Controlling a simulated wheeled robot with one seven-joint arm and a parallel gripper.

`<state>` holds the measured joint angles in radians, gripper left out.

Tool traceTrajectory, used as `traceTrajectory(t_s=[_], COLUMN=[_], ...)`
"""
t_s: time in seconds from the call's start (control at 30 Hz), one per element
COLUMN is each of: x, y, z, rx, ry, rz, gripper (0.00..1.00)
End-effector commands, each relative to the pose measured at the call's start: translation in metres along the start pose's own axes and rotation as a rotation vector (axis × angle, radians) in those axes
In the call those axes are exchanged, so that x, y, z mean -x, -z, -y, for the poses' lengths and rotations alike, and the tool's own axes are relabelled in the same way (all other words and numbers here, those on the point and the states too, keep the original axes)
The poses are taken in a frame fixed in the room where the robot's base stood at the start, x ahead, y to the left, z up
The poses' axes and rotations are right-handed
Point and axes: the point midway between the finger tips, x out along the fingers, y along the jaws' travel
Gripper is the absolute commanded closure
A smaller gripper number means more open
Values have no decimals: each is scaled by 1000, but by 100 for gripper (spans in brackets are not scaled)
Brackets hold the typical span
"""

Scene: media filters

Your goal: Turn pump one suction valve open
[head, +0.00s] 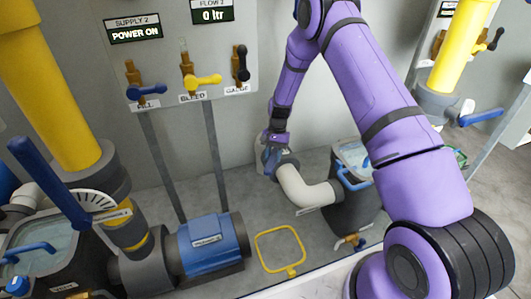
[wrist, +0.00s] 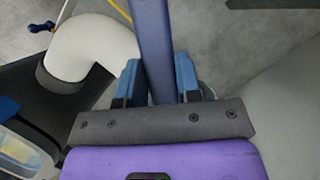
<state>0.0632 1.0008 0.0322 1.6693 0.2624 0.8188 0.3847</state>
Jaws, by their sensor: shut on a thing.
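My gripper (wrist: 152,85) has its two blue fingers closed on either side of a long dark blue valve handle (wrist: 152,35) in the wrist view. The handle runs straight up the picture between the fingers. In the head view my gripper (head: 270,160) is low by the wall, at the far end of a white pipe elbow (head: 303,190). The elbow also shows left of the fingers in the wrist view (wrist: 88,48). The valve body is hidden, and I cannot read a label naming this valve.
A blue pump (head: 208,243) lies at the lower middle, beside a yellow floor frame (head: 280,250). Another long blue handle (head: 48,182) stands at left. A dark tank (head: 350,205) stands right of the elbow. A panel (head: 180,50) with small valves is behind.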

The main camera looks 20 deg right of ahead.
Motion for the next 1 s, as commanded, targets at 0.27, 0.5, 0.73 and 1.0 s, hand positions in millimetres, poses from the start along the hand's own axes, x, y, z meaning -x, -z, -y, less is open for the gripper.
traceTrajectory(t_s=[0.27,0.5,0.73,1.0], x=[2,6,9,10], y=[4,12,20,24], z=[-32,-55,-68,-75], rx=[237,415,531,595], ry=[-99,-172,-220,-247], rz=[-1,-2,-3,-4], gripper=[100,100,100,100])
